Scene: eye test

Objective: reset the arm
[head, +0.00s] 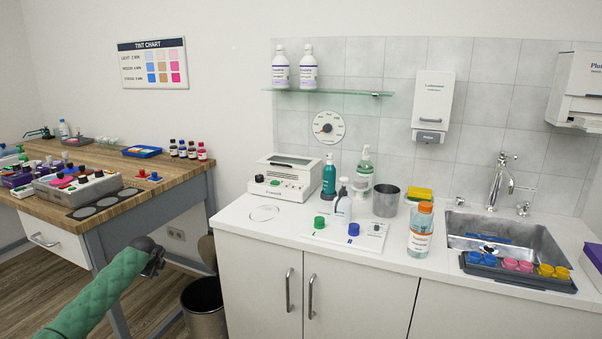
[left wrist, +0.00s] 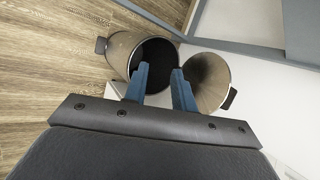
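My left arm, in a green sleeve, reaches in from the lower left of the head view. Its dark gripper (head: 152,264) is in the air in front of the gap between the wooden table and the white counter. In the left wrist view the two blue fingers (left wrist: 160,70) stand apart with nothing between them, so it is open and empty. Beyond them is the open pedal bin (left wrist: 125,52) with its lid (left wrist: 207,82) tipped back; the bin also shows in the head view (head: 204,312). My right arm and gripper are not in view.
The wooden table (head: 150,178) at left bears trays, small bottles and a device. The white counter (head: 270,228) at right bears bottles, a metal cup, a device and a sink (head: 535,245). Wood floor (head: 155,300) is open between them.

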